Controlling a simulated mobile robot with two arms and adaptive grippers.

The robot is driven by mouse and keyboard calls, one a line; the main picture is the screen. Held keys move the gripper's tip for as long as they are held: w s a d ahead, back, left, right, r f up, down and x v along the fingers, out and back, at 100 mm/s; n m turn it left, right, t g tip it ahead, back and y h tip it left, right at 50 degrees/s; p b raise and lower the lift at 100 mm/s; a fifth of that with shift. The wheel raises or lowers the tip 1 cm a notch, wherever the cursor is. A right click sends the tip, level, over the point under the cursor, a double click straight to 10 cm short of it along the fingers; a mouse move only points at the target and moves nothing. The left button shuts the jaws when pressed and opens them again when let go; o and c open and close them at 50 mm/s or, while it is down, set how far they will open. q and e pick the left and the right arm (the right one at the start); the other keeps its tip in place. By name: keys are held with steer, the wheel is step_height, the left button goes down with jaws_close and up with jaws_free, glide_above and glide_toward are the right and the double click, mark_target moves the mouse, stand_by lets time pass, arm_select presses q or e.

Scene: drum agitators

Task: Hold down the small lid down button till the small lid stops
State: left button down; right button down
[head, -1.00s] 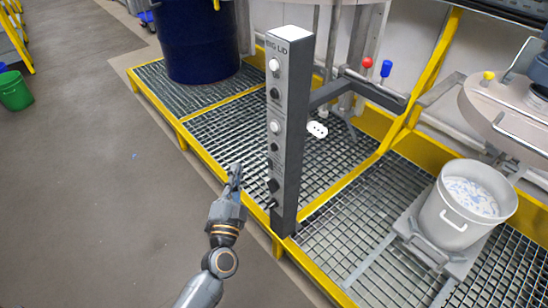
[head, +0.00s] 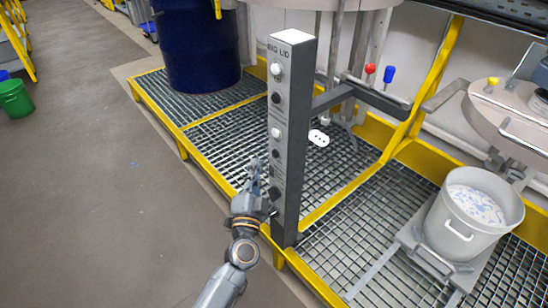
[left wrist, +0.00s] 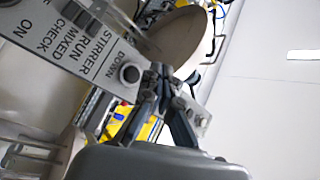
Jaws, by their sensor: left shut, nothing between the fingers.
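A tall grey control post (head: 296,130) stands at the grating's edge, with a column of light and dark buttons. "BIG LID" is readable near its top; I cannot tell which button is the small lid down button. My left gripper (head: 254,166) is shut and empty, fingers up, just left of the post's lower buttons. In the left wrist view, the shut fingertips (left wrist: 160,70) overlap the right edge of the label panel (left wrist: 75,35), beside a dark round button (left wrist: 130,73) near the word "DOWN". I cannot tell whether they touch. My right gripper is out of view.
Red (head: 370,70) and blue (head: 389,74) knobs sit on a bar behind the post. A blue drum (head: 195,50) stands behind.

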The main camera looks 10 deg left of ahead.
mark_target(276, 153)
arm_select(q)
steer(key=shift+w+d+p, duration=0.3)
steer(key=shift+w+d, duration=0.6)
steer(key=shift+w, duration=0.25)
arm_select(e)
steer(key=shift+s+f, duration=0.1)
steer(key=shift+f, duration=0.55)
arm_select(q)
steer(key=shift+w+d+p, duration=0.25)
steer(key=shift+w+p, duration=0.05)
steer(key=shift+p, duration=0.05)
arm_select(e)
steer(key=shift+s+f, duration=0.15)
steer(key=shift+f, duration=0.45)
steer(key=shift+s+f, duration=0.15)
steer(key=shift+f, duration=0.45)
arm_select(q)
steer(key=shift+w, duration=0.1)
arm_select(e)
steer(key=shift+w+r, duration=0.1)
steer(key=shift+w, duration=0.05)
